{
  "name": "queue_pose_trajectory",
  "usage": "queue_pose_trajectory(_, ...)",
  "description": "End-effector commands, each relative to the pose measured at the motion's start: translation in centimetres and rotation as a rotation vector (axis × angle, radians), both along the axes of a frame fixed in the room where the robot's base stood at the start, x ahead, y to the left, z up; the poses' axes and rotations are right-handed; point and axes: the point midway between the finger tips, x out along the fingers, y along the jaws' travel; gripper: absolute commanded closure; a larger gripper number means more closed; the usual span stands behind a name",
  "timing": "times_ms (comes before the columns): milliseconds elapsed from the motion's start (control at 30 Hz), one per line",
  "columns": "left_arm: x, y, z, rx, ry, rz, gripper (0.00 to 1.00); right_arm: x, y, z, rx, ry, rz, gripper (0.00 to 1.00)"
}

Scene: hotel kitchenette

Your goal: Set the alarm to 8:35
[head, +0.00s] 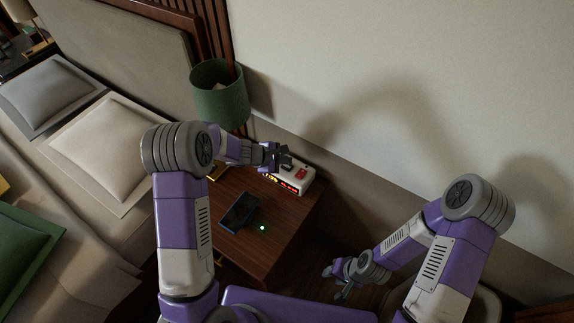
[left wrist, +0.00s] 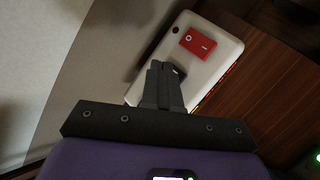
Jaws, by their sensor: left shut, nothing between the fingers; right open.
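The alarm clock (head: 297,178) is a white box on the nightstand near the wall, with a red button on top and a lit display on its front side; the digits are too small to read. In the left wrist view, the clock's white top (left wrist: 207,58) shows a red button (left wrist: 199,42) and a dark button partly hidden behind my fingertips. My left gripper (head: 284,158) is shut and empty, its tips at the clock's top by the dark button; I cannot tell whether they touch it. My right gripper (head: 340,281) is open and empty, low, right of the nightstand.
The wooden nightstand (head: 285,222) also holds a dark phone-like device (head: 239,211) and a small green light (head: 262,228). A green lamp (head: 219,94) stands behind my left arm. The bed with pillows (head: 102,151) is at left, the wall at right.

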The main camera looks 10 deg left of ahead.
Motion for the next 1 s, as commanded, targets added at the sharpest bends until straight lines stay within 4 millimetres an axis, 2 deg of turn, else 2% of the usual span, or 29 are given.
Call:
queue_pose_trajectory(267, 0.0, 0.0, 0.6, 0.000, -0.001, 0.001, 1.00, 0.0, 0.0, 0.5, 0.000, 0.000, 0.000, 0.57)
queue_pose_trajectory(700, 0.0, 0.0, 4.9, 0.000, -0.001, 0.001, 1.00, 0.0, 0.0, 3.8, 0.000, 0.000, 0.000, 0.57)
queue_pose_trajectory(1000, 0.0, 0.0, 5.0, 0.000, 0.000, 0.000, 1.00, 0.0, 0.0, 3.7, 0.000, 0.000, 0.000, 0.57)
